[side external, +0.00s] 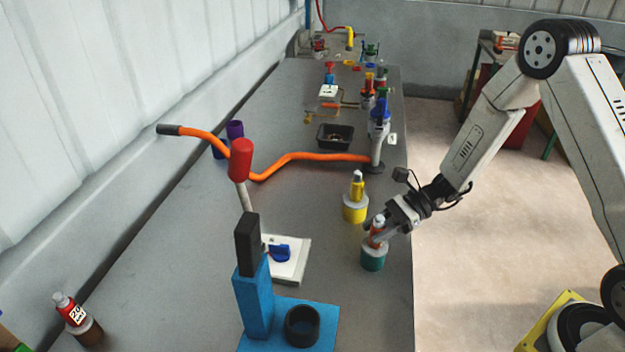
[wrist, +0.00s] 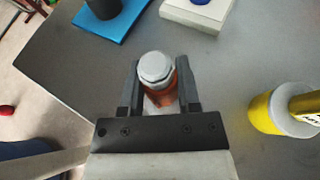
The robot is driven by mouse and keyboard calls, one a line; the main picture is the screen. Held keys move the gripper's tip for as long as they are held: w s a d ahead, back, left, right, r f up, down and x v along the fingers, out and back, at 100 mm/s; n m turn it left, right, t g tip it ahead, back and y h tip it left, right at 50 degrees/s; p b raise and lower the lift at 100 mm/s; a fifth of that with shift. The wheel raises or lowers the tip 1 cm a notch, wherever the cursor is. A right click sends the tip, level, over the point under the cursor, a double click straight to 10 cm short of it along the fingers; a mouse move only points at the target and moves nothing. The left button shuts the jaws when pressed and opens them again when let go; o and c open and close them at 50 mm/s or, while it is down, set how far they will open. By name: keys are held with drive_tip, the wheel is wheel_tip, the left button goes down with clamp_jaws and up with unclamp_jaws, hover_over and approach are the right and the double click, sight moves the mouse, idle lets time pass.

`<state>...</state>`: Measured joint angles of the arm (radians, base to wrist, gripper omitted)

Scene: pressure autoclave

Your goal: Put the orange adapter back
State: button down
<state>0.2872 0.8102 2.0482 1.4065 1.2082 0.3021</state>
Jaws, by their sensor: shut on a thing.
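The orange adapter (side external: 377,229) has a grey-white top and looks upright, at the mouth of a teal-green holder (side external: 373,257) near the table's right edge. My gripper (side external: 381,231) is shut on the adapter, one finger on each side of it. In the wrist view the adapter (wrist: 158,74) sits between the two fingers, its pale cap towards the camera. The holder is hidden below it in the wrist view. I cannot tell whether the adapter is seated in the holder or just above it.
A yellow adapter (side external: 357,186) stands in a yellow holder (side external: 355,210) just behind. A white box with a blue knob (side external: 285,257) lies between.

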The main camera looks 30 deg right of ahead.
drive_tip(key=shift+f, duration=0.1)
drive_tip(key=shift+c, duration=1.6)
unclamp_jaws()
drive_tip(key=shift+r, duration=0.55)
drive_tip(key=v, duration=1.2)
drive_tip(key=shift+f, duration=0.15)
drive_tip(key=shift+s+a, duration=0.1)
